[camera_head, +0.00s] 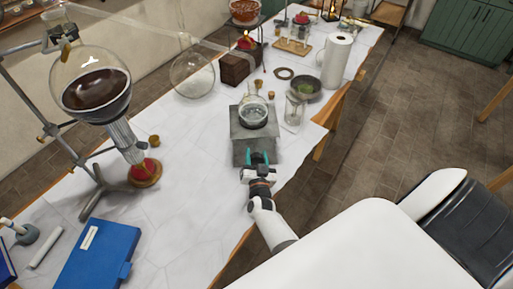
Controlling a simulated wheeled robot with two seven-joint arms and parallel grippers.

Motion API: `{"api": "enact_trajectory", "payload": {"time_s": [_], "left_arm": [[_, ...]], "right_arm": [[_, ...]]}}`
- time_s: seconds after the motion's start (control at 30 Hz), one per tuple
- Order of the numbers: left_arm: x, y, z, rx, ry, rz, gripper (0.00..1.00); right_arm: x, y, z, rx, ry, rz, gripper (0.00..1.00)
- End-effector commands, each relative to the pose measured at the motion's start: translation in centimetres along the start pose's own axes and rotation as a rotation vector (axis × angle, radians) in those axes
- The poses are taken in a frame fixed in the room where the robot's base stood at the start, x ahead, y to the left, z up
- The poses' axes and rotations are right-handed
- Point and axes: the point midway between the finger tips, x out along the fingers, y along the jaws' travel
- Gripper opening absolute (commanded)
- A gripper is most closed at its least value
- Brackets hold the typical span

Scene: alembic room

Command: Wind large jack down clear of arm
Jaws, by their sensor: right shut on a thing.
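The large jack (240,150) is a grey metal block standing on the white-topped table. A round glass flask (254,111) with clear contents sits on its top. My right gripper (258,165) is at the near face of the jack, shut on a small teal-looking part there that seems to be its winding knob (256,157); the gripper hides much of it. A large glass vessel with dark liquid (95,88) is held on a stand at the left, and a pale glass arm runs from the upper left towards a clear round flask (193,75). My left gripper is out of view.
A glass jar (294,110), a dark bowl (305,89) and a paper roll (337,60) stand right of the jack. A burner (145,172) and a blue book (98,254) are at the left. Bare tabletop lies left of the jack.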

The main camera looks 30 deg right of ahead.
Motion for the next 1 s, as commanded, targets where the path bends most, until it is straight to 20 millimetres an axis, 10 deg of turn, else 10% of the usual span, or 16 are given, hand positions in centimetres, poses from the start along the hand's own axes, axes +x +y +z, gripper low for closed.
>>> {"api": "enact_trajectory", "payload": {"time_s": [0.7,0.73,0.8,1.0], "left_arm": [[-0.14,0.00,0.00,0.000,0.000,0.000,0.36],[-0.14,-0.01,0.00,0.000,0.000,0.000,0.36],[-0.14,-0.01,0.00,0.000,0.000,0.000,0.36],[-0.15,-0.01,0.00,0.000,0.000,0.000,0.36]], "right_arm": [[-0.17,-0.08,-0.30,-0.072,0.007,-0.001,0.25],[-0.17,-0.08,-0.30,-0.072,0.007,-0.001,0.53],[-0.16,-0.08,-0.27,-0.071,0.006,-0.001,0.64],[-0.07,-0.05,-0.13,-0.071,0.003,-0.001,0.70]]}}
